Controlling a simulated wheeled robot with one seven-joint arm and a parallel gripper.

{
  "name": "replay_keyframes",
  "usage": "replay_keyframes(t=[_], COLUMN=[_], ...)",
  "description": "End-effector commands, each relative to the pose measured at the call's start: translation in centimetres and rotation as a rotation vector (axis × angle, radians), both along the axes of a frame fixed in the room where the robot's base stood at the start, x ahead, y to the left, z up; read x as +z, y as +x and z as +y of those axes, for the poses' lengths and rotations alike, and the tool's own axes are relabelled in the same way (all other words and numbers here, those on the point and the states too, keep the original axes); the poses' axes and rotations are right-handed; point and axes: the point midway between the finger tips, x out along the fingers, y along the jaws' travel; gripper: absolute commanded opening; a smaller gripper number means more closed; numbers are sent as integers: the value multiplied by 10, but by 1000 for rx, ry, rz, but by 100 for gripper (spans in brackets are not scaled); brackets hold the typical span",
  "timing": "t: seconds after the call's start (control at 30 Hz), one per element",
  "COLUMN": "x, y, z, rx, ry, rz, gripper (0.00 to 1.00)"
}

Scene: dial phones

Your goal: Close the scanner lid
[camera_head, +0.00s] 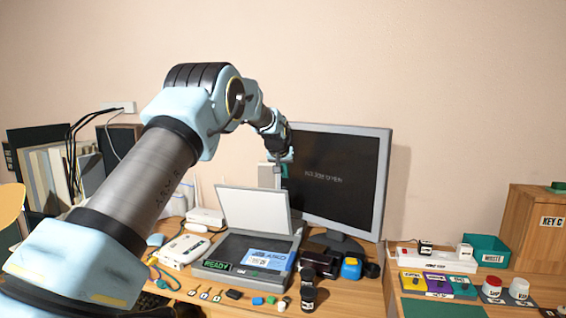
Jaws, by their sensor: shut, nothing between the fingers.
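The scanner (234,268) stands on the desk with a dark glass bed and a green READY label on its front. A blue and white card or document lies on the bed's right part. Its white lid (254,208) is raised, nearly upright and leaning back at the rear of the bed. My gripper (279,184) is shut and empty, at the lid's top edge toward the right, in front of the monitor. Its fingertips are small and partly hidden, so I cannot tell whether they touch the lid.
A monitor (335,180) stands close behind and right of the scanner. A white phone (183,249) is on the left. A power strip (430,258), coloured boxes and a wooden cabinet (536,230) are on the right.

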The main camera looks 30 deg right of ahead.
Motion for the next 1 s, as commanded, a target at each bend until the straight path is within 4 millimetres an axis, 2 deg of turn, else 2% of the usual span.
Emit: replay_keyframes(t=[0.13,0.57,1.0], x=[-13,-25,-28], y=[9,-17,-21], z=[-8,13,16], rx=[0,0,0], ry=[1,1,0], rz=[2,1,0], gripper=[0,0,0])
